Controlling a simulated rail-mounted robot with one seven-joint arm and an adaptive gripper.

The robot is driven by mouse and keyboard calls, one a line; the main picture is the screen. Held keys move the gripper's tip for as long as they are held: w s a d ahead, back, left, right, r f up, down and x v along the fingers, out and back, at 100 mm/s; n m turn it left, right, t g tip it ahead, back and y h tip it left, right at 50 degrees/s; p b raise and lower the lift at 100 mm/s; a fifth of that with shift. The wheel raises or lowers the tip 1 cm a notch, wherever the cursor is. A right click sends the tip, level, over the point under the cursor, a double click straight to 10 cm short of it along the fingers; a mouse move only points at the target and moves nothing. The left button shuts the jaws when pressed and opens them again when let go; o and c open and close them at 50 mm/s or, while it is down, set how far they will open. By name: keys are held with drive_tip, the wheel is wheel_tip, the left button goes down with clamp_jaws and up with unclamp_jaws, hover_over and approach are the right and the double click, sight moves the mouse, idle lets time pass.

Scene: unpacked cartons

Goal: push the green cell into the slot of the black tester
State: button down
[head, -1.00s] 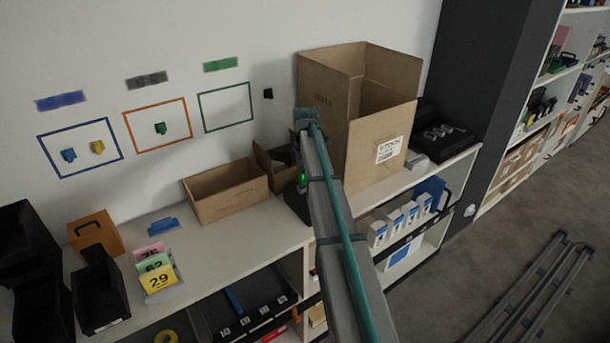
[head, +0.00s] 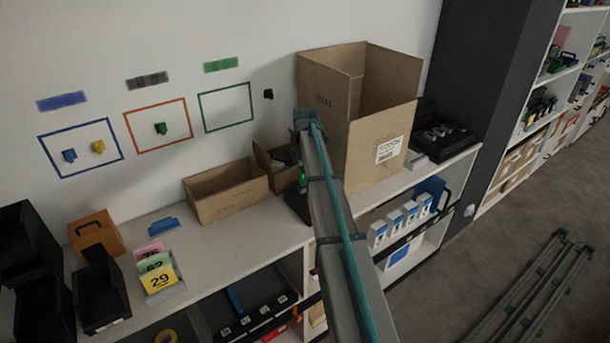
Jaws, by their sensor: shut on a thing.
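The black tester (head: 296,205) stands on the shelf top near the front edge, left of the big carton. My arm covers its right side. The green cell (head: 303,179) shows as a small bright green patch just above the tester. My gripper (head: 300,168) points down there, mostly hidden behind my own arm, and is shut on the cell. The slot is hidden, and I cannot tell whether the cell's lower end is in it or above it.
A small open carton (head: 264,160) stands close behind the tester, and a low open carton (head: 229,205) is to its left. The tall carton (head: 378,165) is close on the right. Bare shelf top (head: 245,237) lies front left.

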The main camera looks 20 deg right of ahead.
drive_tip(key=shift+f, duration=0.95)
idle(1.6)
drive_tip(key=c, duration=1.1)
unclamp_jaws()
drive_tip(key=shift+o, duration=0.2)
